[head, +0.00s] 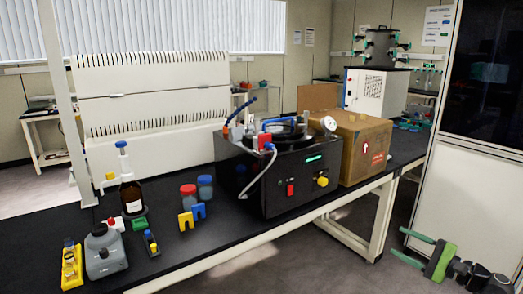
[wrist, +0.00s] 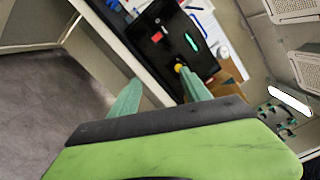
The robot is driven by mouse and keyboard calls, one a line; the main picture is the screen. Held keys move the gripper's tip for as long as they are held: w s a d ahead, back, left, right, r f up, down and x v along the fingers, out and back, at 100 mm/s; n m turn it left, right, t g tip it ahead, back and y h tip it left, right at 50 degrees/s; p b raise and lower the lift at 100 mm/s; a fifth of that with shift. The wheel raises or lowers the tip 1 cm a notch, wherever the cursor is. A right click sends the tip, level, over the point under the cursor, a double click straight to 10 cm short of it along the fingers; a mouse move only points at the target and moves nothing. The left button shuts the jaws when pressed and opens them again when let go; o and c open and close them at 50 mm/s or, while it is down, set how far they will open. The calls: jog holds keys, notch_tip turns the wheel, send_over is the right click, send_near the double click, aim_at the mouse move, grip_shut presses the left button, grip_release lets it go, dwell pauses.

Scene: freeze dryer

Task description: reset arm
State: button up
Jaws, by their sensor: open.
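My gripper (head: 412,249) shows at the lower right of the head view, in front of the bench and low beside the white cabinet. Its two green fingers are spread apart with nothing between them. In the wrist view my gripper (wrist: 158,95) is also open and empty, with the green fingers pointing toward the bench edge. The black pump unit (head: 285,185) stands on the bench, well apart from my gripper. It also shows beyond the fingers in the wrist view (wrist: 177,50).
A cardboard box (head: 364,150) stands right of the unit on the black bench (head: 200,240). A brown bottle (head: 131,195), a grey jug (head: 104,252) and small clips stand at the left. A white cabinet (head: 470,195) is close behind my arm. Floor before the bench is clear.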

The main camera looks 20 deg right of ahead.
jog(key=w+a+n+g+y, duration=0.3)
jog(key=w+a+y, duration=0.1)
jog(key=w+a, duration=0.9)
jog(key=w+a+f+n+g+y, duration=0.1)
jog(key=w+a+f+n+g, duration=0.15)
jog(key=a, duration=0.75)
jog(key=w+a+f+n+g+y, duration=0.1)
jog(key=w+a+f+n+g, duration=0.2)
jog(key=a, duration=0.7)
jog(key=a+f+n+g+h, duration=0.1)
jog(key=a+f+n+g, duration=0.2)
jog(key=a, duration=0.6)
jog(key=a+f+n+g+h, duration=0.1)
jog(key=a+f+g, duration=0.2)
jog(key=a+f, duration=0.45)
jog(key=s+a+f+n+g+h, duration=0.3)
jog(key=s+a+f+n+h, duration=0.1)
jog(key=a+f+n+h, duration=0.15)
jog(key=d+f+n+h, duration=0.2)
jog(key=d+h, duration=0.3)
jog(key=d, duration=0.3)
notch_tip(320, 180, up, 19)
jog(key=p, duration=1.9)
jog(key=shift+d+m+p, duration=0.15)
jog(key=shift+m+p, duration=0.15)
